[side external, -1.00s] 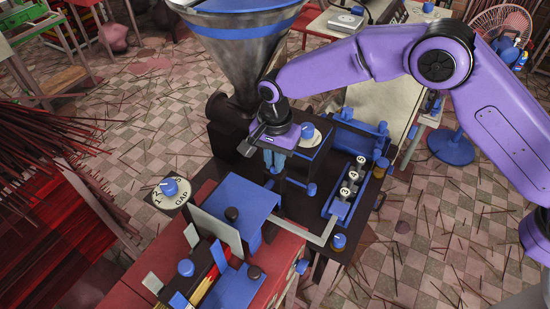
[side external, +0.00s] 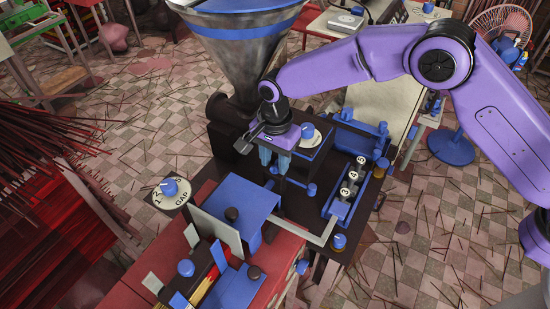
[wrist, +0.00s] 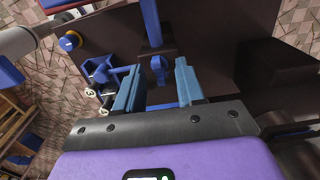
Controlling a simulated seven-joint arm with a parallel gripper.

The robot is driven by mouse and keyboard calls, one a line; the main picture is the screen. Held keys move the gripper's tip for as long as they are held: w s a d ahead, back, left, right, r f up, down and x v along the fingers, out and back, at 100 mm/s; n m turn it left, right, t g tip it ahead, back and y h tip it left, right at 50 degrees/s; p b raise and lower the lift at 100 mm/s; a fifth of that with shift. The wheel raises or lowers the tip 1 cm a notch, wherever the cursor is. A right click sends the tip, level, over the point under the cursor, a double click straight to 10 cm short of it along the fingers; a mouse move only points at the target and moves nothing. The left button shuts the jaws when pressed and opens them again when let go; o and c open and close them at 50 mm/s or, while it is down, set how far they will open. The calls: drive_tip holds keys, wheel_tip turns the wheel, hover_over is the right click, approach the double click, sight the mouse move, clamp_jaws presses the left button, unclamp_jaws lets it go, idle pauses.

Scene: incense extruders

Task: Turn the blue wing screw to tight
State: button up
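My gripper (side external: 274,160) points down over the dark machine bed, below and right of the steel hopper. In the wrist view its two blue-grey fingers (wrist: 158,88) stand apart with a clear gap. In the side view the fingers and nearby parts make the screw hard to pick out.
A blue tray (side external: 340,207) with numbered knobs stands right of my gripper. A blue cover plate (side external: 236,205) is at the lower left. The hopper (side external: 243,60) rises close behind.

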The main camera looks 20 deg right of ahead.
sight(276, 164)
wheel_tip(276, 164, up, 17)
drive_tip(key=shift+r, duration=0.2)
idle(0.5)
idle(0.5)
drive_tip(key=s+d+f+n, duration=0.1)
drive_tip(key=s+d+n, duration=1)
drive_tip(key=s+d, duration=0.4)
drive_tip(key=s+d+f+n, duration=0.1)
drive_tip(key=s+d+n, duration=0.9)
drive_tip(key=s+d, duration=0.5)
drive_tip(key=d, duration=0.5)
drive_tip(key=shift+s+d+f+n, duration=0.15)
drive_tip(key=shift+d+f+n, duration=0.2)
drive_tip(key=shift+f+n, duration=0.05)
